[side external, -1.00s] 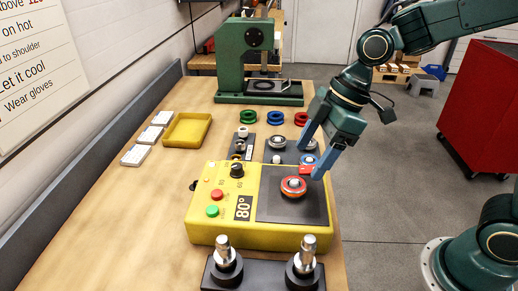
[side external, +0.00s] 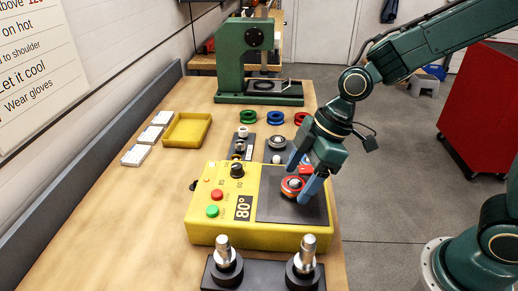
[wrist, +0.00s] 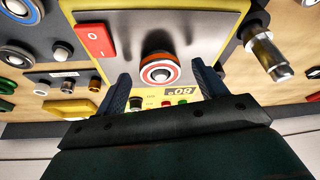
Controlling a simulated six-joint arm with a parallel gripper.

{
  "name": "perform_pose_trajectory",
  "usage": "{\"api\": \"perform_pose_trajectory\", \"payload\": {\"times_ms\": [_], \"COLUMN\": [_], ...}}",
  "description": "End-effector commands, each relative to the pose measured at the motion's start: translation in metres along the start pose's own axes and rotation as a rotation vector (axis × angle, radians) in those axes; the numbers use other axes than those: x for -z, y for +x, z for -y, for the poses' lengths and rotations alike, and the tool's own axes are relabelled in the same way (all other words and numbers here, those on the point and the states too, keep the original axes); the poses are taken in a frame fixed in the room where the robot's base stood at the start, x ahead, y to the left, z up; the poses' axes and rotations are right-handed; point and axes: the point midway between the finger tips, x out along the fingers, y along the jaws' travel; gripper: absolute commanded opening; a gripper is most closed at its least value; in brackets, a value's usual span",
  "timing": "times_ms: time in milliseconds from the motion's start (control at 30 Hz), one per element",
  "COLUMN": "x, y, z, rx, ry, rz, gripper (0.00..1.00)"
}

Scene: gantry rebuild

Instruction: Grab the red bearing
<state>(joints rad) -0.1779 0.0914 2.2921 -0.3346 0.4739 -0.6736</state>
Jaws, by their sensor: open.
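The red bearing (side external: 291,186) sits on the dark plate (side external: 272,206) of the yellow heater box (side external: 215,234), around a pale centre post. In the wrist view the red bearing (wrist: 159,71) shows as a red-orange ring with a metal centre. My gripper (side external: 300,182) is open, its blue fingers down at the plate, one on the far side of the bearing and one on the near right side. In the wrist view the bearing lies between and beyond the fingertips (wrist: 160,82), with gaps on both sides. The near finger hides part of the bearing in the side view.
A red switch (wrist: 95,36) is on the heater close to the bearing. Two metal posts (side external: 224,249) stand on a dark base in front. Green, blue and red rings (side external: 276,118) lie behind, near a green press (side external: 240,62).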

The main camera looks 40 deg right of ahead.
Motion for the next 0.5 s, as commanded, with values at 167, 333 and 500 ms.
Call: {"api": "perform_pose_trajectory", "payload": {"times_ms": [167,333,500], "x": [0.0,0.0001,0.0001], "y": [0.001,0.0008,0.0007], "z": [0.0,0.0,0.0], "rx": [-0.001,0.0,0.0], "ry": [0.0,0.0,0.0], "rz": [0.0,0.0,0.0], "gripper": [0.71,0.71,0.71]}}
